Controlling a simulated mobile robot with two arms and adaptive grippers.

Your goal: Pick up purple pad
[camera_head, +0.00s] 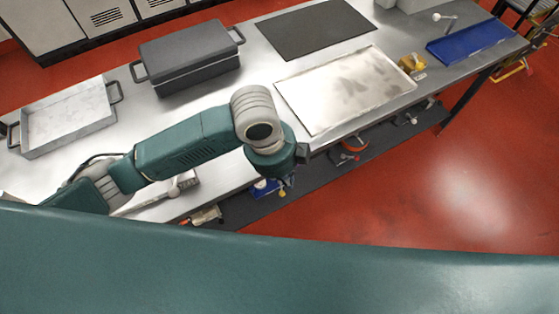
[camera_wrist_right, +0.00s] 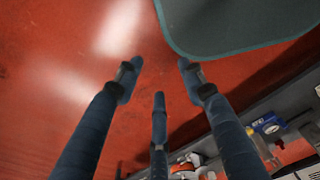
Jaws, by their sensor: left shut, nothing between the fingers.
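I see no purple pad in either view. My left gripper (camera_head: 284,184) hangs at the end of the teal arm, past the front edge of the workbench, over the lower shelf. It is small and partly hidden by the wrist; it is shut and holds nothing. My right gripper (camera_wrist_right: 158,76) shows in the right wrist view with its three blue-grey fingers spread. It is open and empty above the red floor.
The bench carries a metal tray (camera_head: 72,124), a dark lidded box (camera_head: 190,57), a black mat (camera_head: 315,30), a pale metal sheet (camera_head: 345,88), a yellow object (camera_head: 411,63) and a blue tray (camera_head: 470,42). Several items lie on the lower shelf (camera_head: 240,211). Red floor (camera_head: 430,200) is clear at right.

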